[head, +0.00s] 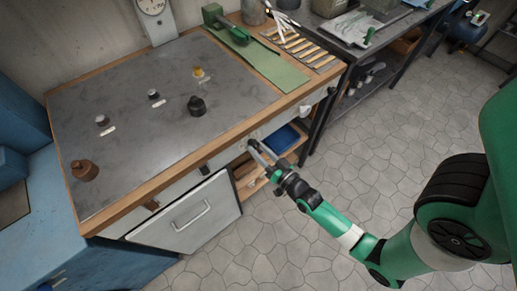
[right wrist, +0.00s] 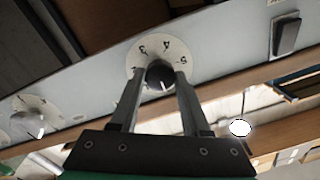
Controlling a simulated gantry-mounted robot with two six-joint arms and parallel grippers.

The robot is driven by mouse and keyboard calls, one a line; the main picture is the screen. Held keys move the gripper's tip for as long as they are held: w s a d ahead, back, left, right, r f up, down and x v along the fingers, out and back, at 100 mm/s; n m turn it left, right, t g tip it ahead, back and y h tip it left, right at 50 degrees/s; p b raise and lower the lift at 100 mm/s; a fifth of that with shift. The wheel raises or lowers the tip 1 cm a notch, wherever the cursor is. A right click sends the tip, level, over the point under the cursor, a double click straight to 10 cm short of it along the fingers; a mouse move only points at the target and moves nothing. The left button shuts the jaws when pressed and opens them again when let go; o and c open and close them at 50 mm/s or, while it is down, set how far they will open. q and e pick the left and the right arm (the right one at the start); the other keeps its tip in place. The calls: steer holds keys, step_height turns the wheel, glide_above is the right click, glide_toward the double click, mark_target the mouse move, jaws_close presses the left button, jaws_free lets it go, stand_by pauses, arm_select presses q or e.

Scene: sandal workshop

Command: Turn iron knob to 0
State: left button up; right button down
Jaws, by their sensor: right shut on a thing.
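My right gripper (head: 257,151) reaches the front panel of the workbench from the right in the head view. In the right wrist view its two fingers stand on either side of a dark round knob (right wrist: 160,74) and are shut on it. The knob sits on a white dial (right wrist: 163,50) with numbers; 3, 4 and 5 can be made out above it. A light mark shows on the knob's lower part. Whether this is the iron knob cannot be read. In the head view the gripper hides the knob. My left gripper is not in view.
A second knob with a white dial (right wrist: 36,117) is to the left on the panel, and a dark switch (right wrist: 286,36) to the right. Below the panel are a white door (head: 187,217) and a shelf with a blue tray (head: 280,140). The floor in front is clear.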

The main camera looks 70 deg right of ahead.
steer(key=shift+c, duration=1.8)
jaws_free()
steer(key=p+v, duration=0.1)
steer(key=v, duration=1)
steer(key=shift+s+a+p, duration=0.2)
steer(key=shift+s+p, duration=0.05)
steer(key=shift+p, duration=0.15)
